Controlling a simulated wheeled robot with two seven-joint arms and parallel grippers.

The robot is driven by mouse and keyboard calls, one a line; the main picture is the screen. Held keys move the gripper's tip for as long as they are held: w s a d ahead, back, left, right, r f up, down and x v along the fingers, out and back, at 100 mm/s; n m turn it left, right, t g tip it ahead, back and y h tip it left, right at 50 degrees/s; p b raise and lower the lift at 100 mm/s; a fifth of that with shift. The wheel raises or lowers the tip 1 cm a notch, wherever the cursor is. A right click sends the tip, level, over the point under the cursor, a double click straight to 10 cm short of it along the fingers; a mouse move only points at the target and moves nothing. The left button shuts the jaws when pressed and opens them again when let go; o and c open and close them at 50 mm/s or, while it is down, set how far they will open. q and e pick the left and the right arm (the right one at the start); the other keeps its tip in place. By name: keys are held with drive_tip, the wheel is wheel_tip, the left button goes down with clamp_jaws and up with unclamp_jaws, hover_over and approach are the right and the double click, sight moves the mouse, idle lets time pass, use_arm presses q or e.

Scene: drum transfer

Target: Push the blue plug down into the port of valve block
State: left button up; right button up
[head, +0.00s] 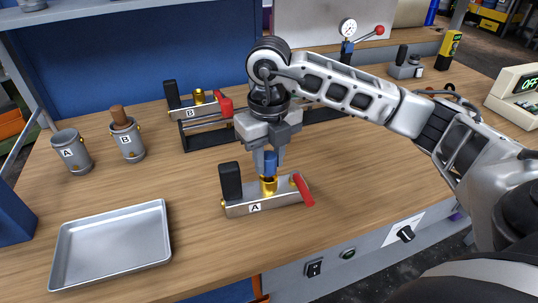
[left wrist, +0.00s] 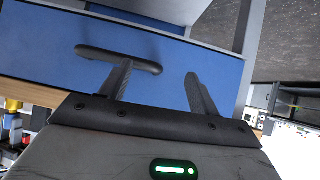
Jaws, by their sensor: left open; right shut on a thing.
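The valve block labelled A (head: 258,208) lies on the wooden bench, a grey metal bar with a black upright grip, a red lever and a brass port (head: 268,187). My right gripper (head: 269,157) is shut on the blue plug (head: 270,164) directly above that port. The plug's lower end meets the port's top; how deep it sits I cannot tell. My left gripper (left wrist: 162,85) shows only in the left wrist view, open and empty, with its fingers apart before a blue panel.
A second valve block labelled B (head: 192,112) stands behind. Cup A (head: 71,153) and cup B (head: 128,140), holding a brown-topped thing, stand at left. An empty metal tray (head: 110,245) lies front left. A dark handle (left wrist: 118,57) is on the blue panel. The bench right of block A is clear.

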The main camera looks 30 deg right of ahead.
use_arm(q)
wheel_tip(320, 180, down, 2)
drive_tip(key=shift+d+f, duration=0.1)
use_arm(e)
drive_tip(key=shift+f, duration=0.35)
drive_tip(key=o, duration=1.1)
drive_tip(key=shift+c, duration=0.2)
drive_tip(key=shift+s+r, duration=0.2)
drive_tip(key=shift+s, duration=0.05)
drive_tip(key=shift+w+f, duration=0.1)
drive_tip(key=shift+w, duration=0.15)
use_arm(q)
wheel_tip(320, 180, up, 4)
drive_tip(key=p, duration=0.3)
use_arm(e)
wheel_tip(320, 180, up, 16)
drive_tip(key=shift+s+r, duration=0.2)
drive_tip(key=shift+s, duration=0.05)
use_arm(q)
drive_tip(key=shift+s, duration=0.1)
use_arm(e)
drive_tip(key=shift+f, duration=0.1)
